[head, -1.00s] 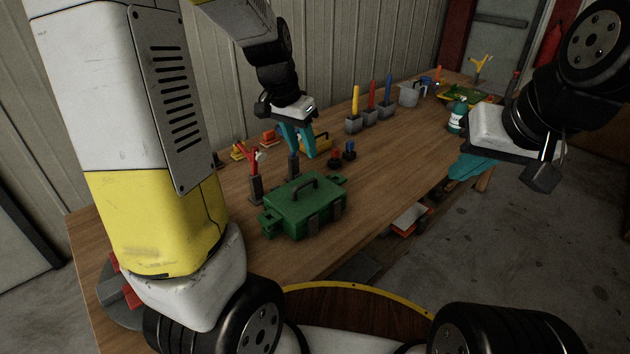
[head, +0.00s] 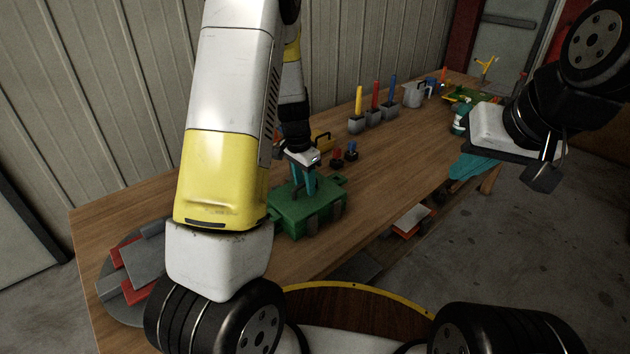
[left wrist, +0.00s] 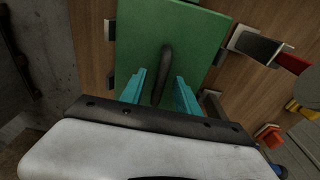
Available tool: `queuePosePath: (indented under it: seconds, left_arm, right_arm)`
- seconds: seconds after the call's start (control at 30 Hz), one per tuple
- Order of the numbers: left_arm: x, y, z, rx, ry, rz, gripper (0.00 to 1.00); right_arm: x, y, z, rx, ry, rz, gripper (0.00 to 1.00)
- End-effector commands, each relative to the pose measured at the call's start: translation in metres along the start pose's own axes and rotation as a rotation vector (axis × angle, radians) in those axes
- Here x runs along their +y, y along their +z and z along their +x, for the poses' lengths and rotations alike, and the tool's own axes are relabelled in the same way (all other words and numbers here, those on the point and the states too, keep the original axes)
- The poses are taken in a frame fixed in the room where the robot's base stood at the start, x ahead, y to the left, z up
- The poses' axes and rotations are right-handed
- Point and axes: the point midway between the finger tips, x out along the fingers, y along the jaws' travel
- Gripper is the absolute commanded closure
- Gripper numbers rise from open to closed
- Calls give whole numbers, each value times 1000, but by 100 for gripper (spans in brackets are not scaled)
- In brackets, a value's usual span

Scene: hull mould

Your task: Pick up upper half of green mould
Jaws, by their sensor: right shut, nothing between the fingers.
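The green mould (head: 300,212) sits closed on the wooden table, with a dark handle on its upper half and grey clasps at its side. My left gripper (head: 304,182) is right above its lid, pointing down at the handle. In the left wrist view, the teal fingers (left wrist: 160,92) are apart, one on each side of the dark handle (left wrist: 166,68), with a gap visible. The green lid (left wrist: 190,30) fills the top of that view. My right gripper (head: 474,168) is shut and empty, off the table's right edge. My left arm hides part of the mould's left side.
Further back are blocks with coloured sticks (head: 373,108) and a grey jug (head: 414,94). A round grey stand with red parts (head: 125,270) is at left.

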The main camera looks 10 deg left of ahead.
Motion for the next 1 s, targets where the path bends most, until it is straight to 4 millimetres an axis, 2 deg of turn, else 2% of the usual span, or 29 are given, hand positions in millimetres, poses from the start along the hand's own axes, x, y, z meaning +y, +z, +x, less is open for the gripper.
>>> queuePosePath:
  seconds: [0.1,0.3,0.37,0.5,1.0]
  left_arm:
    - [0,0,8,-1,0,0,62]
    - [0,0,8,0,0,0,62]
    - [0,0,8,0,0,0,72]
    - [0,0,7,0,0,0,99]
    - [0,0,7,1,0,0,100]
  right_arm:
    - [0,0,0,0,0,0,100]
    - [0,0,0,0,0,0,100]
    - [0,0,0,0,0,0,100]
    - [0,0,0,0,0,0,100]
    - [0,0,0,0,0,0,100]
